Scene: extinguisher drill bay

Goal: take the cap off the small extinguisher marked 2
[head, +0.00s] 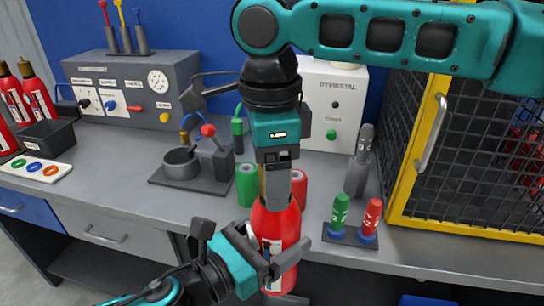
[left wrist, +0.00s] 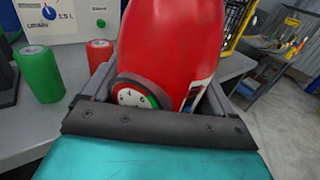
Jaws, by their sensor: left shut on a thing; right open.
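A red extinguisher (head: 278,226) with a white label is upright in front of the bench. My left gripper (head: 268,262) is shut around its lower body. In the left wrist view the red body (left wrist: 170,45) stands between the fingers, with a round gauge (left wrist: 135,97) low in front. My right gripper (head: 276,190) points straight down over its top and is open. Its fingers hide the extinguisher's top, so I cannot tell whether they touch a cap. I cannot read a number 2 on the held extinguisher.
A dark stand with a small green piece (head: 340,211) and a small red piece (head: 371,215) is to the right. Green (head: 247,184) and red (head: 299,185) cylinders stand close behind. A yellow-framed mesh cage (head: 408,165) bounds the right; a grey control box (head: 135,92) is back left.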

